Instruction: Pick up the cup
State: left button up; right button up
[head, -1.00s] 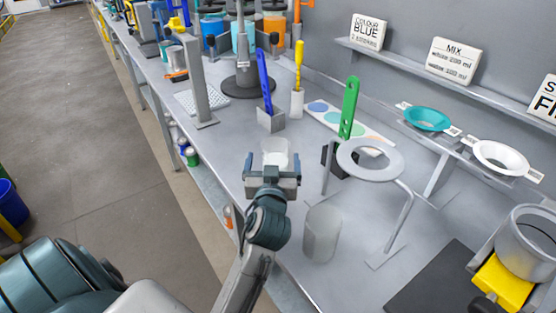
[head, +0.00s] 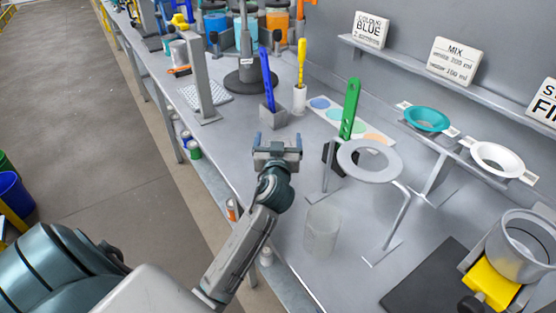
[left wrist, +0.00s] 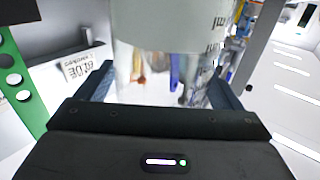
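A translucent cup (left wrist: 168,28) with a whitish lower part and small dark markings fills the upper middle of the left wrist view, which is upside down. Its clear part shows between the two fingers. My left gripper (head: 278,142) points away over the bench, fingers spread wide; I cannot tell whether they touch the cup. In the head view the cup is not discernible, probably behind the gripper. A second translucent cup (head: 321,231) stands on the bench near the ring stand. My right gripper is not in view.
A ring stand (head: 369,161) and a green perforated tool (head: 349,108) stand right of my left gripper. A blue tool in a holder (head: 274,117) is beyond it. Teal (head: 427,118) and white (head: 499,159) funnels sit to the right. The bench's left edge is close to my arm.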

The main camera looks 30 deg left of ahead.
pick_arm(q)
jog(key=c, duration=1.4)
jog(key=shift+r, duration=0.15)
